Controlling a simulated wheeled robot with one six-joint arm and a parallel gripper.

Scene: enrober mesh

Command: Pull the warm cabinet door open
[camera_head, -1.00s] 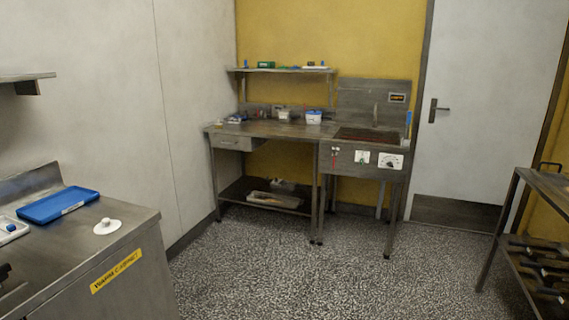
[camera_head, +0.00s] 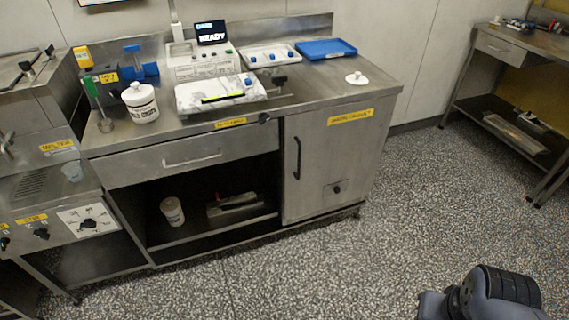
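The warm cabinet door (camera_head: 318,170) is a grey steel panel at the right end of the steel counter. It looks shut. A yellow label (camera_head: 351,116) runs along its top, and a dark vertical bar handle (camera_head: 297,158) stands near its left edge. A small dark knob on a plate (camera_head: 337,188) sits low on the door. Part of my arm shows at the bottom right, well apart from the door. My gripper is not in view.
Left of the door are a drawer (camera_head: 192,161) and an open shelf with a white tub (camera_head: 172,211). The counter top holds a white device (camera_head: 203,60), a blue tray (camera_head: 326,49) and a white lid (camera_head: 356,78). Speckled floor (camera_head: 300,262) before the door is clear.

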